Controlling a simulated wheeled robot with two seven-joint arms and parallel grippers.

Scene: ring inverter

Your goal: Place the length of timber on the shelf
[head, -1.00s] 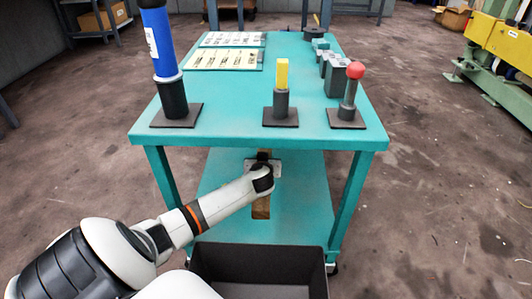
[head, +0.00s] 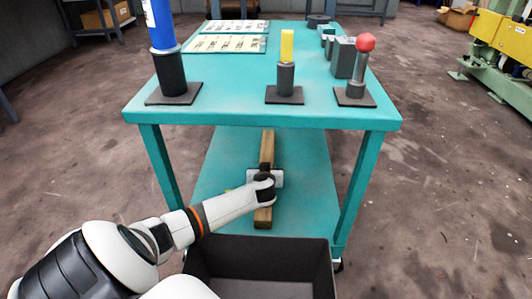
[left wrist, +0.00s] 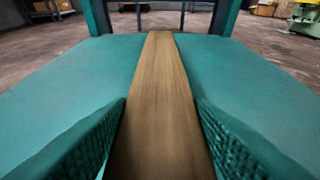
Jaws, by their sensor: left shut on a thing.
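The length of timber (head: 266,150) is a long brown bar that points away from me over the teal lower shelf (head: 310,185) of the cart. My left gripper (head: 265,180) is around its near part, mostly hidden by my own wrist. In the left wrist view the timber (left wrist: 158,90) runs lengthwise between the two textured fingers (left wrist: 155,125), which are shut on it. The timber lies along the shelf at a low height; I cannot tell whether it touches the surface. My right gripper is not in view.
The teal tabletop (head: 220,112) is above the shelf, with legs at both sides. On it stand a blue cylinder (head: 160,25), a yellow-topped post (head: 286,65) and a red-knobbed lever (head: 360,65). A dark open bin (head: 262,290) is in front of the shelf.

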